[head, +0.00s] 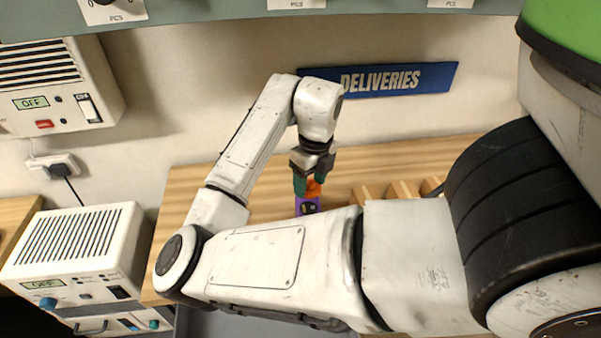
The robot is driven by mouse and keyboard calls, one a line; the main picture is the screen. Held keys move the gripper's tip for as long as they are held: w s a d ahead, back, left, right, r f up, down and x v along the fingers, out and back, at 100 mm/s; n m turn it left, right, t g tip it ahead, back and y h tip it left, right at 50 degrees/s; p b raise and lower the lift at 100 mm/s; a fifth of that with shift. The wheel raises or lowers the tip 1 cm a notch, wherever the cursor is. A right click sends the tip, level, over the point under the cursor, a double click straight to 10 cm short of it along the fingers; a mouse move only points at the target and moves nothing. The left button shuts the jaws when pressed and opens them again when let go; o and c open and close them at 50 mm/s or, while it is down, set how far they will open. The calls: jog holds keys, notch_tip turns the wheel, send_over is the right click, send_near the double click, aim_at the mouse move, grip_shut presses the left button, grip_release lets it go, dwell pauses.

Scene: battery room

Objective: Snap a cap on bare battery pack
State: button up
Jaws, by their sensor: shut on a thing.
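My gripper (307,184) points down over the wooden shelf, in the middle of the head view. Its green fingers are shut on a small orange piece, which looks like the cap (315,187). A purple battery pack (306,207) with a dark round mark shows right below the fingers. The orange piece is at or just above the pack's top; I cannot tell whether they touch. My own arm hides the lower part of the pack.
The wooden shelf (203,179) runs along the wall below a blue DELIVERIES sign (400,79). Wooden dividers (402,190) stand right of the pack, partly behind my arm. White units reading OFF stand at left, one on the wall (75,85) and one lower (85,245).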

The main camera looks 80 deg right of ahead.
aim_at(308, 207)
jog(key=shift+f+b, duration=2.45)
jog(key=shift+f, duration=0.7)
jog(key=shift+w+f, duration=0.1)
jog(key=shift+f, duration=0.05)
jog(key=o, duration=1.1)
jog(key=shift+o, duration=0.3)
jog(key=shift+o, duration=0.9)
